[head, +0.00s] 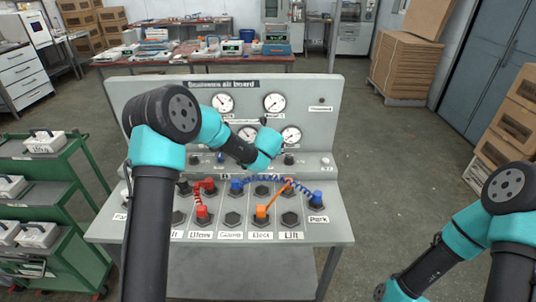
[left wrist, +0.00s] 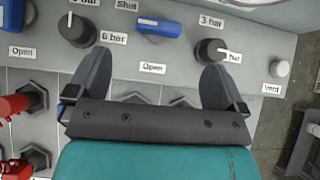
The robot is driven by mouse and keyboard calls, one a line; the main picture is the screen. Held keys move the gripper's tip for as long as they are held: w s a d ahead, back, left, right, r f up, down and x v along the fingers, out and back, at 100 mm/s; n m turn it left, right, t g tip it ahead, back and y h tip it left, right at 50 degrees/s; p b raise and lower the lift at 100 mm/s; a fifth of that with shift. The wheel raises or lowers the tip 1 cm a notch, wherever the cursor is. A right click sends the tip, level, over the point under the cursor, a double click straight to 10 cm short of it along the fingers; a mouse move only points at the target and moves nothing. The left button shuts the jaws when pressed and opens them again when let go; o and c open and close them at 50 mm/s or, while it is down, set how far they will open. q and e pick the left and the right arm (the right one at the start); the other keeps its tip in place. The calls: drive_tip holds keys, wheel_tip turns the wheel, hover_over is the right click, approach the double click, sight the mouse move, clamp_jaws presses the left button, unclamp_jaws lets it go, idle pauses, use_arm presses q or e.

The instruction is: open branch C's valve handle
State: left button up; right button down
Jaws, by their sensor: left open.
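In the left wrist view a blue valve handle (left wrist: 160,27) lies nearly level across the picture on the grey panel. A "Shut" label (left wrist: 127,5) is at its upper left and an "Open" label (left wrist: 152,67) is below it. My left gripper (left wrist: 158,66) is open and empty, its fingers spread on either side below the handle, apart from it. Another blue handle (left wrist: 36,22) is at the left edge above its own "Open" label. No branch letter is readable beside either handle. In the head view my left wrist hides much of this panel strip. My right gripper is out of frame.
Black regulator knobs (left wrist: 211,50) flank the middle handle, with a white vent button (left wrist: 280,68) at right. Red (head: 203,213) and orange (head: 261,213) hose plugs sit in hexagonal ports below. A blue coiled hose (head: 265,179) crosses there. Gauges (head: 275,102) stand behind.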

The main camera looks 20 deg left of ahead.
use_arm(q)
drive_tip(key=x, duration=1)
drive_tip(key=shift+w+f, duration=0.1)
drive_tip(key=shift+c, duration=0.5)
drive_tip(key=c, duration=0.8)
